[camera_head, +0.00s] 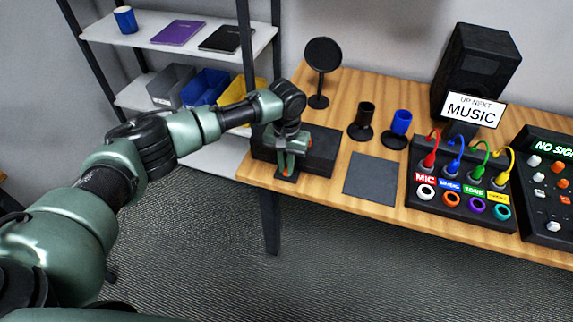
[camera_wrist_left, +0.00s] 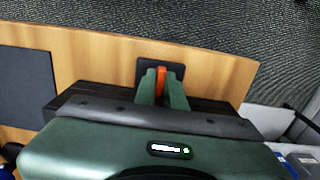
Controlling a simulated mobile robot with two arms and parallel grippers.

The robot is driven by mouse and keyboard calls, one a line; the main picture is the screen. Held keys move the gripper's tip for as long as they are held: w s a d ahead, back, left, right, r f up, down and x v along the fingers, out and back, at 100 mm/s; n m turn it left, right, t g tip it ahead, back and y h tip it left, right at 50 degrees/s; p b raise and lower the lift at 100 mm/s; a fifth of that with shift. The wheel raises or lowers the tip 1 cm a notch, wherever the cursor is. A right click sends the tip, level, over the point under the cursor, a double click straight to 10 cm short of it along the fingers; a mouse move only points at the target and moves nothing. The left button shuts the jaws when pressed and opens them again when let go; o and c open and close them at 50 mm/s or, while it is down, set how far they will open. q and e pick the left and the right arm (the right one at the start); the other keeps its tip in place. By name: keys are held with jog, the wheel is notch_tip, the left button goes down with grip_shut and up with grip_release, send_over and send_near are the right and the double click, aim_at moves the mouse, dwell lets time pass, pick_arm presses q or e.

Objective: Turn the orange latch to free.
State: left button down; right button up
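The orange latch (camera_wrist_left: 160,80) shows as a narrow upright strip between the two green fingers of my left gripper (camera_wrist_left: 161,88) in the left wrist view. The fingers lie close against both its sides, with no clear gap. A small dark square plate (camera_wrist_left: 149,66) lies just beyond the fingertips at the table edge. In the head view, my left gripper (camera_head: 286,166) points down at the front of a low black box (camera_head: 321,152). The fingers hide most of the latch there. My right gripper is not in view.
On the wooden table (camera_head: 345,135) stand a round black disc on a stand (camera_head: 322,56), a black cup (camera_head: 364,116), a blue cup (camera_head: 401,122), a dark mat (camera_head: 371,178), a cable panel (camera_head: 453,210), a mixer (camera_head: 550,195) and a speaker (camera_head: 476,66). A shelf (camera_head: 180,40) stands left.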

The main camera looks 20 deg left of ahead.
pick_arm(q)
jog(key=shift+r+m+p, duration=0.15)
jog(key=shift+m+p, duration=0.8)
jog(key=shift+m, duration=0.05)
jog(key=shift+m+p, duration=0.55)
jog(key=shift+m, duration=0.25)
jog(key=m+p, duration=0.1)
jog(key=m, duration=0.3)
jog(key=shift+a+m+p, duration=0.1)
jog(key=shift+m+p, duration=0.2)
jog(key=shift+p, duration=0.05)
jog(key=m, duration=0.4)
jog(key=shift+w+a+m+p, duration=0.1)
jog(key=shift+w+m+p, duration=0.05)
jog(key=shift+m+p, duration=0.2)
jog(key=m, duration=0.4)
jog(key=shift+w+m, duration=0.1)
jog(key=shift+m, duration=0.55)
